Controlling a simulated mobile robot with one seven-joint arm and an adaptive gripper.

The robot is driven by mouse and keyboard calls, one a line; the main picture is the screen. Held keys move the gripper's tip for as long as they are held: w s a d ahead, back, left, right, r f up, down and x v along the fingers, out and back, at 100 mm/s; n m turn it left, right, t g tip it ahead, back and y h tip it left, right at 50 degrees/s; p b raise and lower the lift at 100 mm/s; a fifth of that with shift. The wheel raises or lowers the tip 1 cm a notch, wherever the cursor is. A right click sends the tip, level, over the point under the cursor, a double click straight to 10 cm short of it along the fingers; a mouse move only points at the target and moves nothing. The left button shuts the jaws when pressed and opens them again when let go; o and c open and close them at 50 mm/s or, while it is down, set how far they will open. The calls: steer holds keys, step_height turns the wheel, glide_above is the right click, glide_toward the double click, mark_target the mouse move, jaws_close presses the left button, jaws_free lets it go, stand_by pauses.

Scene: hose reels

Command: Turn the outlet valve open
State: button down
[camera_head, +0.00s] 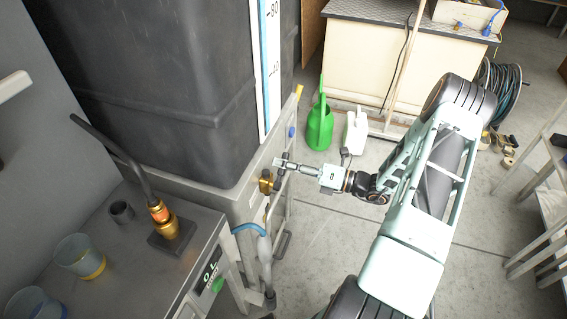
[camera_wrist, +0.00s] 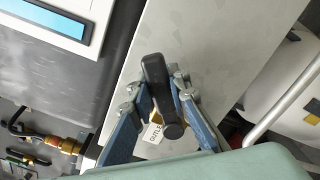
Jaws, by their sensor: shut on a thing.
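The outlet valve (camera_head: 267,182) is a brass fitting low on the front of the frame below the dark tank. Its dark bar-shaped handle (camera_wrist: 158,92) fills the middle of the wrist view, with a bit of brass and a tag lettered "OUTLE" (camera_wrist: 153,134) behind it. My gripper (camera_head: 283,163) reaches in from the right at the valve. In the wrist view its two blue-grey fingers (camera_wrist: 162,105) stand on either side of the handle and are shut on it. The fingertips partly hide the valve body.
The dark tank (camera_head: 160,80) with a level scale (camera_head: 269,70) stands behind the valve. A grey bench (camera_head: 130,245) with a brass nozzle (camera_head: 168,224) is at left. A green watering can (camera_head: 320,127) and a white jug (camera_head: 355,130) stand on the floor beyond. Floor below my arm is clear.

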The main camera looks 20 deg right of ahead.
steer(key=n, duration=0.1)
steer(key=s+r+n, duration=0.1)
steer(key=n, duration=0.1)
steer(key=shift+a+r+p, duration=0.2)
steer(key=shift+a+p, duration=0.15)
steer(key=shift+p, duration=0.05)
steer(key=n, duration=0.1)
steer(key=s+n, duration=0.1)
steer(key=shift+a+r+n, duration=0.3)
steer(key=shift+a+r, duration=0.05)
steer(key=shift+s+a+r+n+p, duration=0.1)
steer(key=shift+s+a+n, duration=0.2)
steer(key=shift+n, duration=0.45)
steer(key=shift+s+a+r+n+p, duration=0.1)
steer(key=shift+s+a+n, duration=0.25)
steer(key=shift+n, duration=0.45)
steer(key=shift+s+a+n+p, duration=0.15)
steer(key=shift+s+n, duration=0.25)
steer(key=shift+n, duration=0.35)
steer(key=c, duration=1.8)
jaws_free()
